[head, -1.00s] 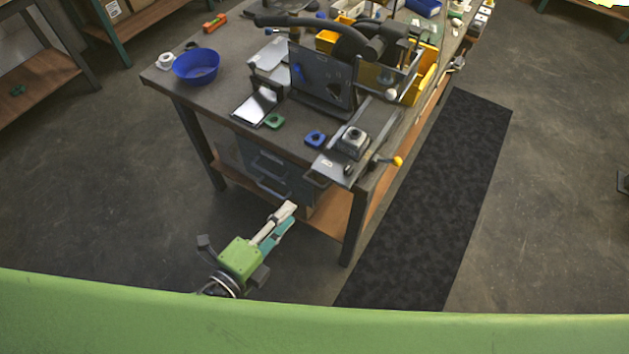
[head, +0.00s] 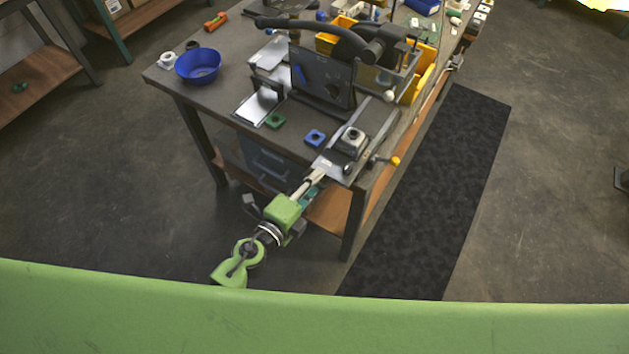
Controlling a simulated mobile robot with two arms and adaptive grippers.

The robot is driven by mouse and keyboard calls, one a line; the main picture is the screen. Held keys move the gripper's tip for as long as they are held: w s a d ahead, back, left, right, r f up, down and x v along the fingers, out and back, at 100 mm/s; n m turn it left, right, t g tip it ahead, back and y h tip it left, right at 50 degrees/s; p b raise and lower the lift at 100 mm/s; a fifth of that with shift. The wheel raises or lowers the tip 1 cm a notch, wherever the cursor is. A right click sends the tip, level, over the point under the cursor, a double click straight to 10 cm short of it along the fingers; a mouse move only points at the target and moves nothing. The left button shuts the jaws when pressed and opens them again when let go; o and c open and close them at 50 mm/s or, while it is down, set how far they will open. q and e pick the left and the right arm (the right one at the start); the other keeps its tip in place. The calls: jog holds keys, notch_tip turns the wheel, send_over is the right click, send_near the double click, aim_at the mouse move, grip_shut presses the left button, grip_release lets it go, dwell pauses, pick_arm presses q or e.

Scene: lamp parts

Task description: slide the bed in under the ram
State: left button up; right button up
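The press (head: 325,75) stands on the workbench, a dark upright plate with a long curved lever on top. The ram itself I cannot make out behind the plate and lever. The bed (head: 328,162) is a flat grey plate at the near end of the rails, out in front of the press at the bench's near corner. A grey block with a round top (head: 351,142) sits on it. My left gripper (head: 315,184) is at the bed's near edge, pointing up at it; contact and finger gap are unclear. My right gripper is not in view.
A yellow-tipped handle (head: 394,161) sticks out right of the bed. A blue part (head: 314,138), a green part (head: 275,121) and a silver tray (head: 257,106) lie left of it. A blue bowl (head: 198,66) stands at the bench's left. Drawers (head: 272,165) hang below.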

aim_at(327, 167)
pick_arm(q)
grip_shut()
jog(key=x, duration=0.2)
jog(key=r+x, duration=0.1)
jog(key=x, duration=0.1)
jog(key=shift+p, duration=0.35)
jog(key=shift+w+d+f, duration=0.1)
jog(key=shift+w+d, duration=0.05)
grip_release()
jog(key=v, duration=1.2)
